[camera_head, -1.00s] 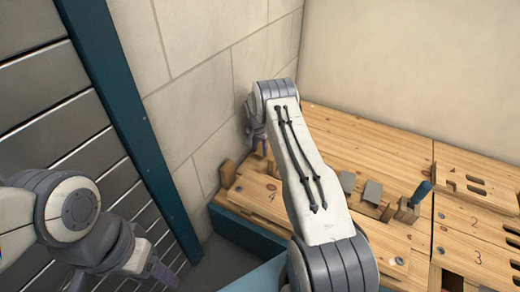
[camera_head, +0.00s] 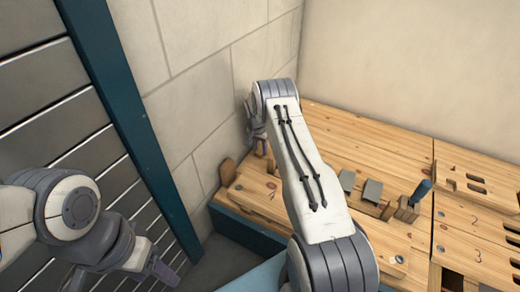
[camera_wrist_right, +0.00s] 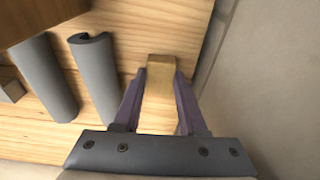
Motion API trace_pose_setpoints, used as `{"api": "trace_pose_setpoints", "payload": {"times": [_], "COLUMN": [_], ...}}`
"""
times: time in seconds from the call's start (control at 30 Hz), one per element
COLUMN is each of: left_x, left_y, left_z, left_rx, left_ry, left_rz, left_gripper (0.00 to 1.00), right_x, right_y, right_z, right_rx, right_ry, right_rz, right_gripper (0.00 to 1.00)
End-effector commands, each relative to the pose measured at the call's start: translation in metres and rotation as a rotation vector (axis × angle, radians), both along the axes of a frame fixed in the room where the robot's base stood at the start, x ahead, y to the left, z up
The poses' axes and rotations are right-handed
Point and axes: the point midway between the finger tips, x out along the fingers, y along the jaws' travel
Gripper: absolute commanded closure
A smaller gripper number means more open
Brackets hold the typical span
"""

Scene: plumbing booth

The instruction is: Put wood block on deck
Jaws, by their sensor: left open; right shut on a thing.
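My right gripper (camera_wrist_right: 160,92) is shut on a small wood block (camera_wrist_right: 157,105), with one finger on each side of it. In the right wrist view the block lies over or against the pale wooden deck (camera_wrist_right: 130,28); I cannot tell whether they touch. In the head view my right gripper (camera_head: 258,140) is at the back left of the wooden deck (camera_head: 375,135), close to the wall, and partly hidden by its own wrist. My left gripper (camera_head: 125,275) is open and empty at the lower left, away from the deck.
Two grey curved pieces (camera_wrist_right: 95,75) lie beside the right gripper. The deck also carries grey plates (camera_head: 372,192), a blue-handled tool (camera_head: 421,192) in a wooden holder, and an upright wooden piece (camera_head: 228,172) at its left edge. The stone wall (camera_head: 215,100) is close on the left.

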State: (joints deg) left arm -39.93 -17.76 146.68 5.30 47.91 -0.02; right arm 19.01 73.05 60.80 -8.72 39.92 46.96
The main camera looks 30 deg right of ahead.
Motion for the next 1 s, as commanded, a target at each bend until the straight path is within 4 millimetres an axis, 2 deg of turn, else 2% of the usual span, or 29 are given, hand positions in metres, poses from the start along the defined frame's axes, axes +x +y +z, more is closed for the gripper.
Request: {"api": "trace_pose_setpoints", "payload": {"times": [0.13, 0.17, 0.23, 0.53, 0.63, 1.0], "left_x": [0.0, 0.0, 0.0, 0.0, 0.0, 0.0], "left_y": [0.0, 0.0, 0.0, 0.0, 0.0, 0.0], "left_z": [-0.002, -0.002, -0.002, -0.001, 0.004, 0.043], "left_rx": [0.0, 0.0, 0.0, 0.0, 0.0, 0.0], "left_ry": [0.0, 0.0, 0.0, 0.0, 0.0, 0.0], "left_rz": [0.0, 0.0, 0.0, 0.0, 0.0, 0.0], "left_gripper": [0.38, 0.38, 0.38, 0.38, 0.38, 0.38], "right_x": [0.0, 0.0, 0.0, 0.0, 0.0, -0.005], "right_y": [0.0, 0.0, 0.0, 0.0, 0.001, 0.009], "right_z": [-0.004, -0.003, -0.003, -0.002, 0.005, 0.075], "right_rx": [0.0, 0.0, 0.0, 0.0, 0.0, 0.0], "right_ry": [0.0, 0.0, 0.0, 0.0, -0.001, -0.001], "right_rz": [0.0, 0.0, 0.0, 0.0, 0.0, 0.001], "right_gripper": [1.0, 0.52, 0.25, 0.24, 0.24, 0.24]}}
